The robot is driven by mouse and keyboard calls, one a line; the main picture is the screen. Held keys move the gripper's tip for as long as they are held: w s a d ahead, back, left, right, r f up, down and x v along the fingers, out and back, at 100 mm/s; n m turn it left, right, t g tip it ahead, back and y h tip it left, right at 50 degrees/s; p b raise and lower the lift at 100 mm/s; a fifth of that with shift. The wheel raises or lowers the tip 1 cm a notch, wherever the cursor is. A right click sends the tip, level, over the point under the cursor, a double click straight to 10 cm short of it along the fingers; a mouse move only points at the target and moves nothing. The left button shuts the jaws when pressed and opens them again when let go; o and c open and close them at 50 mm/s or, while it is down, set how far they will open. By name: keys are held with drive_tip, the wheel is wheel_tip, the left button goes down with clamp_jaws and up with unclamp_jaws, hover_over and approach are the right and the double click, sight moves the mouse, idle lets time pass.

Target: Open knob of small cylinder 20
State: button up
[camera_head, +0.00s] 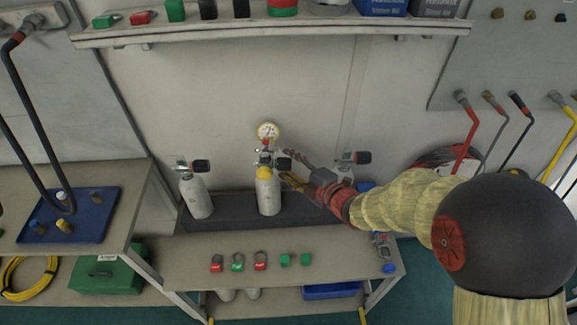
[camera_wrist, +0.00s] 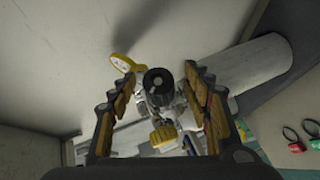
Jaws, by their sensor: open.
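Three small white cylinders stand on the dark mat; no number is legible, so I cannot tell which is 20. The middle cylinder (camera_head: 268,195) has a yellow collar, a round gauge (camera_head: 268,131) and a black knob (camera_head: 284,163) on its right. My gripper (camera_head: 290,180) is at this cylinder's right side, close to the valve. In the wrist view my gripper (camera_wrist: 160,74) is open, its fingers on either side of the black knob (camera_wrist: 157,81), with visible gaps. The gauge (camera_wrist: 125,63) is beyond the left finger. A yellow part (camera_wrist: 163,135) shows below the knob.
The left cylinder (camera_head: 196,195) and the right cylinder's valve (camera_head: 345,163) flank the middle one; my arm hides much of the right one. Red and green clips (camera_head: 238,262) lie on the front bench. A loaded shelf (camera_head: 250,28) runs above.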

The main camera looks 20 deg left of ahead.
drive_tip(key=shift+w+a+f, duration=0.1)
drive_tip(key=shift+w+a, duration=0.05)
drive_tip(key=shift+a, duration=0.25)
drive_tip(key=shift+c, duration=0.2)
drive_tip(key=c, duration=1.1)
